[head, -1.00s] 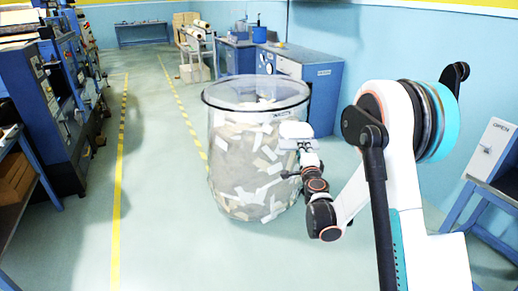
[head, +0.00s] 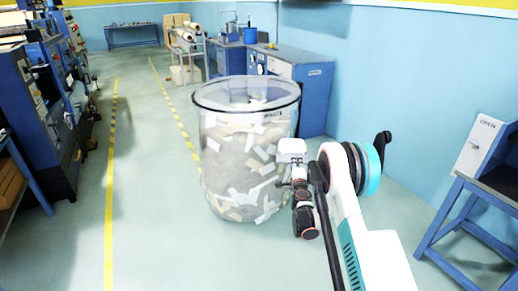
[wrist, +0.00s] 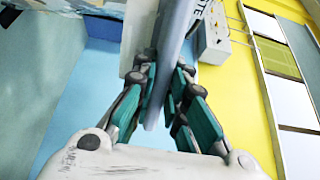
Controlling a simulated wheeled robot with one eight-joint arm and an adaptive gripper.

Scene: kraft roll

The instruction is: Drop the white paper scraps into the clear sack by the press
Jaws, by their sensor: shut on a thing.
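The clear sack (head: 210,145) stands upright on the floor with a dark round rim. It is filled most of the way with white and tan paper scraps (head: 240,180), and a small dark label shows near its rim. My gripper (head: 292,161) is in front of the sack's right side, below the rim in the picture. In the wrist view my gripper (wrist: 163,72) is shut on a thin pale grey thing (wrist: 172,60) with letters ending in "TE". A white piece (head: 291,146) shows at the gripper in the head view. Whether scraps are in the held thing is hidden.
Blue machines (head: 40,110) line the left side. A blue cabinet (head: 312,95) stands behind the sack, and a blue stand with an "OPEN" panel (head: 474,150) is at the right. Floor left of the sack, along the yellow line (head: 110,200), is clear.

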